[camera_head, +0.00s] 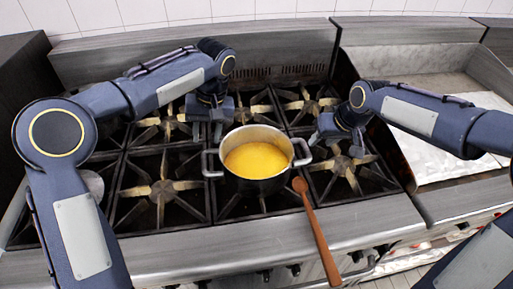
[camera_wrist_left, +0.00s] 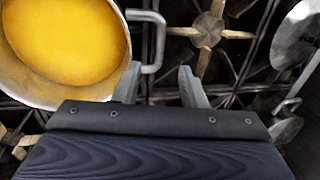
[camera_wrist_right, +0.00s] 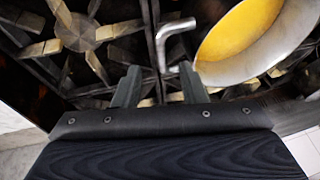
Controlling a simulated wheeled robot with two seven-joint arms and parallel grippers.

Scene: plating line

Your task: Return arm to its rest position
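My left gripper (camera_head: 208,132) hangs over the stove just behind and left of a metal pot (camera_head: 257,186) of yellow food. It is open and empty; in the left wrist view its two fingers (camera_wrist_left: 160,86) stand apart, with a pot handle (camera_wrist_left: 150,42) just beyond them. My right gripper (camera_head: 336,143) is over the burners at the pot's right. It is open and empty too; in the right wrist view its fingers (camera_wrist_right: 159,86) are apart near the other handle (camera_wrist_right: 168,42). Whether either gripper touches the pot cannot be told.
The pot stands on the stove (camera_head: 190,252) among several burner grates. A wooden spoon (camera_head: 316,232) lies from beside the pot over the stove's front edge. A metal counter with a pale flat surface (camera_head: 440,155) is at the right. A tiled wall (camera_head: 150,12) is behind.

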